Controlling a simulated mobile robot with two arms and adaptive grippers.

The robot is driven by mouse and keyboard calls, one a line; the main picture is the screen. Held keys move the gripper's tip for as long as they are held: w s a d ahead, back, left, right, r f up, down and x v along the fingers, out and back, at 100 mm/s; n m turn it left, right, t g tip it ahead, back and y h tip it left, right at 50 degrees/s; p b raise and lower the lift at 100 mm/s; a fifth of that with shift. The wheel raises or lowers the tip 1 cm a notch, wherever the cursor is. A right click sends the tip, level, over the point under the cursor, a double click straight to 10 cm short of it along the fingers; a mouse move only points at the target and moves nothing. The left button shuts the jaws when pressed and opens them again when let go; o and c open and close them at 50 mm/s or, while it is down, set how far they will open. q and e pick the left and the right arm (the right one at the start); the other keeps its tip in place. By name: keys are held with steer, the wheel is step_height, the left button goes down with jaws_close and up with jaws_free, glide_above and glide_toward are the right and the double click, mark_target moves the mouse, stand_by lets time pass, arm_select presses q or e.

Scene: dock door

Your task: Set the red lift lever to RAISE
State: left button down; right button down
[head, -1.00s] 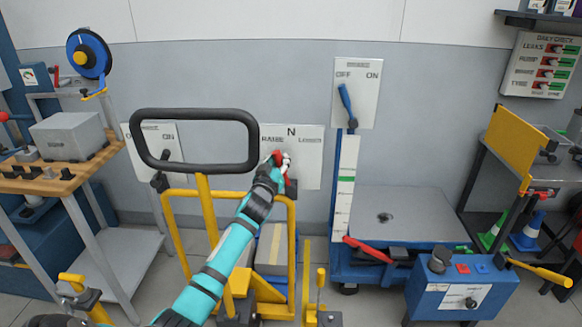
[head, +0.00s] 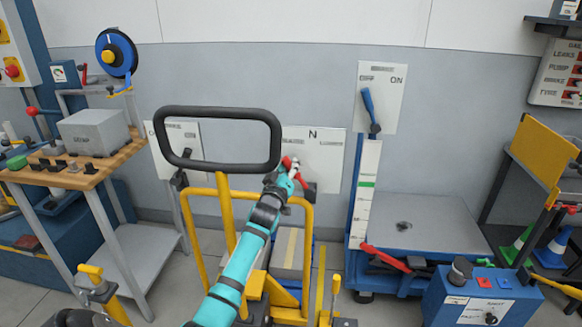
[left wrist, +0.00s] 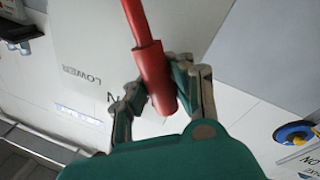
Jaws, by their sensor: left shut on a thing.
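The red lift lever (head: 287,162) is on a pale wall plate (head: 330,165) marked N at the top, RAISE at left and LOWER at right. The lever leans up and to the left, towards the RAISE side. My left gripper (head: 293,173) is at the lever and covers part of it. In the left wrist view the two fingers (left wrist: 160,90) are closed around the thick red grip of the lever (left wrist: 154,70), with LOWER readable on the plate beside it. Whether the lever sits at its end stop cannot be told.
A yellow cart with a black loop handle (head: 160,135) stands left of my forearm, close to it. A plate with a blue lever (head: 368,103) is to the right, above a blue scale-like platform (head: 420,225). A wooden-topped bench (head: 110,165) is at left.

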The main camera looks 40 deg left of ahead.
arm_select(q)
steer(key=c, duration=1.5)
jaws_free()
steer(key=shift+s+d+f, duration=0.1)
steer(key=shift+f, duration=0.35)
steer(key=o, duration=0.4)
steer(key=shift+s+r, duration=0.1)
steer(key=shift+r, duration=0.2)
steer(key=v, duration=1.1)
steer(key=shift+s+d, duration=0.15)
steer(key=shift+s, duration=0.25)
